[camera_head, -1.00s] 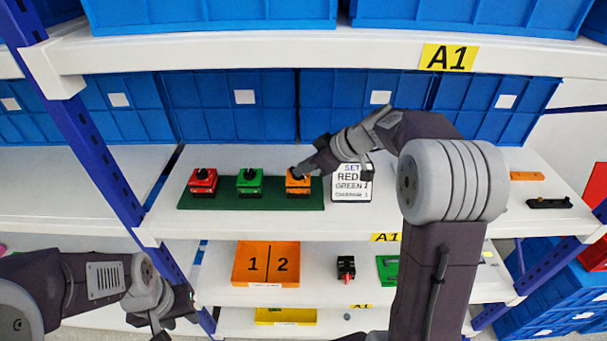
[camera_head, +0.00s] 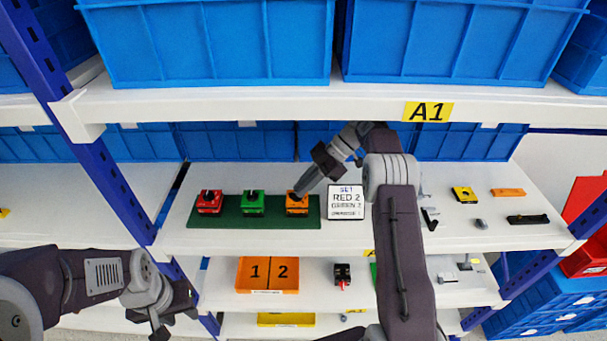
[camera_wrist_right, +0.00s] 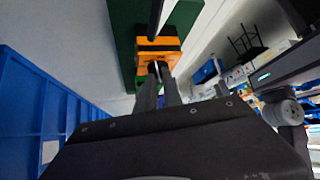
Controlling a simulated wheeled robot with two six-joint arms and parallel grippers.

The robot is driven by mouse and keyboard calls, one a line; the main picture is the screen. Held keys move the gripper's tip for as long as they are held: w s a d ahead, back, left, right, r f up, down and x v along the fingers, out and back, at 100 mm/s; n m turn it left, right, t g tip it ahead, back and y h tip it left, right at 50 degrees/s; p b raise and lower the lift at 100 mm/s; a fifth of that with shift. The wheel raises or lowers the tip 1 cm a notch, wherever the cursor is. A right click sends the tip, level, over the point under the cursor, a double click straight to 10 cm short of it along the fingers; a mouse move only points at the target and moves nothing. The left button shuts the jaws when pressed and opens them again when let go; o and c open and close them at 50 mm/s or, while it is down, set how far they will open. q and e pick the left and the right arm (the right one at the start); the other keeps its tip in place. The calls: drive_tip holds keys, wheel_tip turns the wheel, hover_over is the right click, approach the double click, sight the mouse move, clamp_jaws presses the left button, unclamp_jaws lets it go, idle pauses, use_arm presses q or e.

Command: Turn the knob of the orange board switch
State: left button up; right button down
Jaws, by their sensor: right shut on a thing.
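The orange switch (camera_head: 297,206) sits at the right end of a green board (camera_head: 270,217) on the upper shelf, beside a green switch (camera_head: 253,205) and a red switch (camera_head: 209,204). In the head view my right gripper (camera_head: 297,194) reaches down to the top of the orange switch. In the right wrist view its two fingers (camera_wrist_right: 158,70) are shut on the dark knob of the orange switch (camera_wrist_right: 152,44); the knob is mostly hidden between them. My left gripper (camera_head: 158,325) hangs at the lower left, away from the shelf; its fingers are too unclear to judge.
A sign (camera_head: 346,203) with SET, RED 2 and GREEN 2 stands right of the board; its last line is too small to read. Blue bins (camera_head: 240,147) stand behind. The shelf beam marked A1 (camera_head: 428,111) runs above. Small parts lie farther right.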

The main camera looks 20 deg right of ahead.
use_arm(q)
drive_tip(key=shift+r+p, duration=1.2)
drive_tip(key=shift+r, duration=0.55)
use_arm(e)
drive_tip(key=shift+w+n+g, duration=0.1)
drive_tip(key=shift+n+g, duration=0.4)
drive_tip(key=shift+n, duration=0.1)
drive_tip(key=c, duration=1.5)
unclamp_jaws()
